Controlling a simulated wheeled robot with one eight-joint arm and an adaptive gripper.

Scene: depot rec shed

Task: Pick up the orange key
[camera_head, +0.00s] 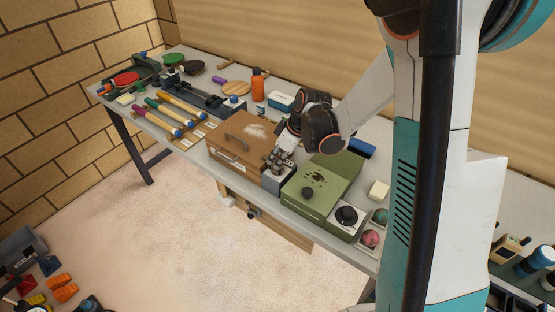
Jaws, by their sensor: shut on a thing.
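My gripper (279,164) is in the middle of the camera_head view, low over the workbench and pointing down. It is at the top of a small grey box (277,182), between a brown case and a green box. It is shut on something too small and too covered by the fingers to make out. I cannot pick out the orange key anywhere in this view; the gripper and arm may hide it.
The brown case (232,153) with a handle stands close on the left. The green box (312,199) with a dark knob stands close on the right. An orange bottle (258,86) and a blue-and-white tub (281,101) stand behind. The bench's front edge is near.

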